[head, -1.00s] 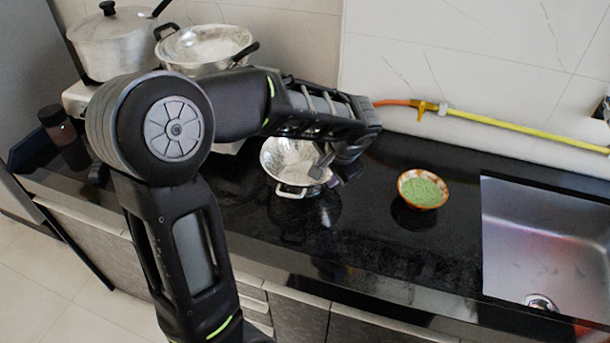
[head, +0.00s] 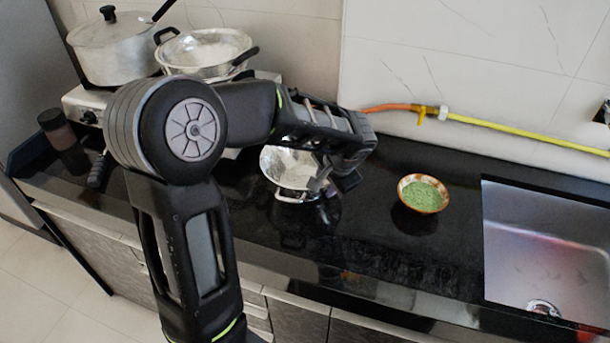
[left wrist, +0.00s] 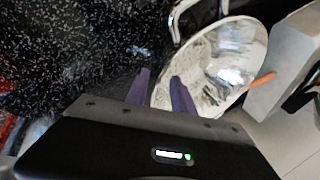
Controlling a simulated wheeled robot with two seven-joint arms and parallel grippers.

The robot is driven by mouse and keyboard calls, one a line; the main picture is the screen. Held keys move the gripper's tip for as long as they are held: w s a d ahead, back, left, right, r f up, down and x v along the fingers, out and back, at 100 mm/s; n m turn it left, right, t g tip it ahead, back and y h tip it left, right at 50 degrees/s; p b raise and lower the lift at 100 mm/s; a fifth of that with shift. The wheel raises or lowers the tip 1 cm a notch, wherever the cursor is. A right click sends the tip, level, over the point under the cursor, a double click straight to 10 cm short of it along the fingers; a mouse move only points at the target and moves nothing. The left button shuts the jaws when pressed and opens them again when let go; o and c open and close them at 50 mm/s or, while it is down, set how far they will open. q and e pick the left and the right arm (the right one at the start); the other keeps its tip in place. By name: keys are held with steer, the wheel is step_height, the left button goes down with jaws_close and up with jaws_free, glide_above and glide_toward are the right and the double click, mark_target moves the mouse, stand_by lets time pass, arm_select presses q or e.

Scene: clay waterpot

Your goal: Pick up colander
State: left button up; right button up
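The colander (head: 284,166) is a shiny metal bowl with loop handles, standing on the black counter just right of the stove. In the left wrist view the colander (left wrist: 232,58) fills the upper right, with one handle at its top left. My left gripper (head: 334,184) is at the colander's right side, partly covering it in the head view. In the left wrist view the purple fingers of my left gripper (left wrist: 160,92) are apart, one outside the colander's rim and one over its inside. I cannot tell whether they touch it. My right gripper is not in view.
A lidded pot (head: 112,50) and a metal pan (head: 203,52) stand on the stove behind my arm. A small bowl of green contents (head: 423,193) stands right of the colander, before the sink (head: 545,245). A yellow hose (head: 530,130) runs along the wall. The front counter is clear.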

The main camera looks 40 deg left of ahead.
mark_target(320, 195)
arm_select(q)
steer(key=x, duration=0.5)
steer(key=shift+s+a+f+p, duration=0.1)
steer(key=shift+f+p, duration=0.05)
steer(key=shift+p, duration=0.25)
steer(key=shift+c, duration=0.3)
jaws_close()
stand_by(1.1)
